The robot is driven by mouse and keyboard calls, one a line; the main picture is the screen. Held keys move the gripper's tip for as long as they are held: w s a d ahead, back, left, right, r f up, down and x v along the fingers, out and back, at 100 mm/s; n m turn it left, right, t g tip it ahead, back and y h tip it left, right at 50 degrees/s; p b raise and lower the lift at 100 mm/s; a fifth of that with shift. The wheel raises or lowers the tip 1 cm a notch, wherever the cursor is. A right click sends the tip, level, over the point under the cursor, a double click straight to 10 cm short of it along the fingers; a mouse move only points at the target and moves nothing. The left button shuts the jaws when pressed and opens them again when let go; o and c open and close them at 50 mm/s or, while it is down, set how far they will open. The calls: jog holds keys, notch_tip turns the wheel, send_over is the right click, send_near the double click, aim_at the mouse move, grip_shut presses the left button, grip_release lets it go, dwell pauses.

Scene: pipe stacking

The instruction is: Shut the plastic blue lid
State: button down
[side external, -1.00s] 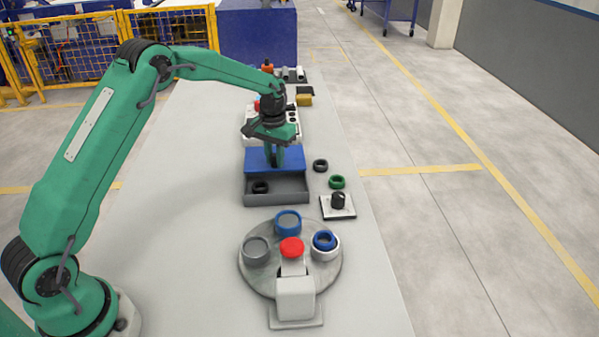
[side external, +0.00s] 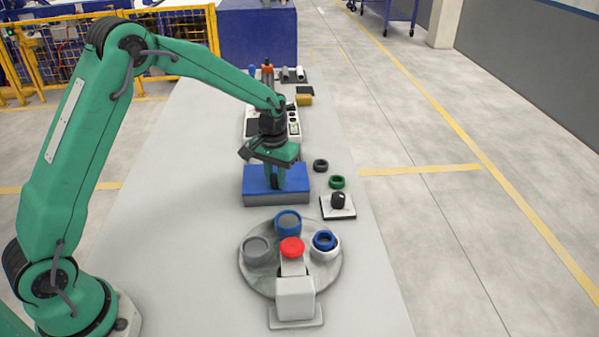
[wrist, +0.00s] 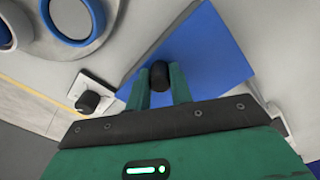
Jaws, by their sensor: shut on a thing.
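The blue lid (side external: 256,186) lies flat over the grey box (side external: 276,200) in the middle of the table and covers its opening. My gripper (side external: 274,185) is above the lid, pointing down. In the wrist view, my gripper (wrist: 160,85) is shut on the lid's black knob (wrist: 159,72), with one green finger on each side. The blue lid (wrist: 205,50) spreads out beneath the fingers in that view. The inside of the box is hidden.
A grey turntable (side external: 262,284) with several rings and a red button (side external: 291,246) stands in front. A black knob on a white plate (side external: 338,205), a green ring (side external: 337,182) and a black ring (side external: 320,165) lie to the right. The table's left side is clear.

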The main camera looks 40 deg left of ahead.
jog(key=shift+s+d, duration=0.15)
jog(key=shift+d, duration=0.15)
jog(key=c, duration=1.3)
grip_release()
jog(key=shift+a, duration=0.1)
jog(key=shift+o, duration=0.2)
jog(key=shift+r, duration=0.15)
notch_tip(320, 180, up, 7)
jog(key=shift+r, duration=0.3)
jog(key=shift+r, duration=0.1)
